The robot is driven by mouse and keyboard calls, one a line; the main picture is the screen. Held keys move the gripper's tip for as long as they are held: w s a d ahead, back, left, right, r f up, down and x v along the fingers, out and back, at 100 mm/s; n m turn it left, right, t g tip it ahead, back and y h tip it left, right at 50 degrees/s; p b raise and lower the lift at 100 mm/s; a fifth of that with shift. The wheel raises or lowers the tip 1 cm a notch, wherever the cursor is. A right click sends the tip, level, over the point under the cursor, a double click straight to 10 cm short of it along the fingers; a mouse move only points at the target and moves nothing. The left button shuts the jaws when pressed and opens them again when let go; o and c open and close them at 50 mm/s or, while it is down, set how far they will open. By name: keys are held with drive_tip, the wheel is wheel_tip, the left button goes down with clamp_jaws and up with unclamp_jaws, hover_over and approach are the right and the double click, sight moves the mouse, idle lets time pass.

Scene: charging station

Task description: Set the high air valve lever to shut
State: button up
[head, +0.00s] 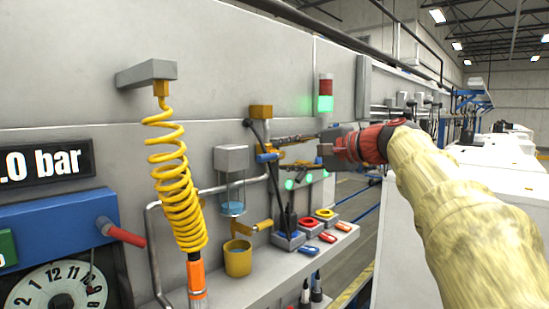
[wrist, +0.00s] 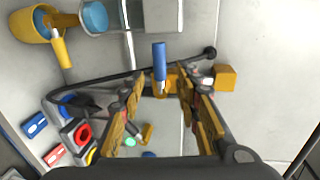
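A valve lever with a blue handle (head: 268,157) sits on the grey wall panel below an orange block. In the wrist view the blue handle (wrist: 159,60) points toward the picture's top, away from a small brass valve body (wrist: 161,87). I take this as the high air valve; no label is readable. My gripper (head: 285,152) reaches in from the right, its fingers pointing at the valve. In the wrist view my gripper (wrist: 160,80) is open, one finger on each side of the valve, with gaps visible. The fingers partly hide the valve in the head view.
A dark hose crosses behind the fingers, close to the orange block (wrist: 226,77). A yellow coiled hose (head: 168,150), a yellow cup (head: 238,258) and a clear blue-liquid container (head: 232,195) are left of the valve. A shelf (head: 262,268) with several connectors lies below.

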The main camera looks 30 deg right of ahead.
drive_tip(key=v, duration=0.5)
idle(0.5)
drive_tip(key=s+d+f+n+g+h+b, duration=0.1)
drive_tip(key=s+d+f+g+h, duration=0.1)
drive_tip(key=f, duration=0.8)
drive_tip(key=s+d+f+g+h+b, duration=0.1)
drive_tip(key=d+f+g+h, duration=0.1)
drive_tip(key=f, duration=0.9)
drive_tip(key=s+a+f+n+g+b, duration=0.1)
drive_tip(key=s+a+f+n+b, duration=0.3)
drive_tip(key=f, duration=1.3)
drive_tip(key=s+a+f+n+g+h+b, duration=0.1)
drive_tip(key=s+a+f+n+b, duration=0.3)
drive_tip(key=s+a+f+b, duration=0.7)
drive_tip(key=s+a+f+n+g+b, duration=0.3)
drive_tip(key=f+b, duration=1)
drive_tip(key=f, duration=1.2)
drive_tip(key=s+a+n, duration=0.2)
drive_tip(key=s+a, duration=0.2)
drive_tip(key=a, duration=0.1)
drive_tip(key=shift+s, duration=0.3)
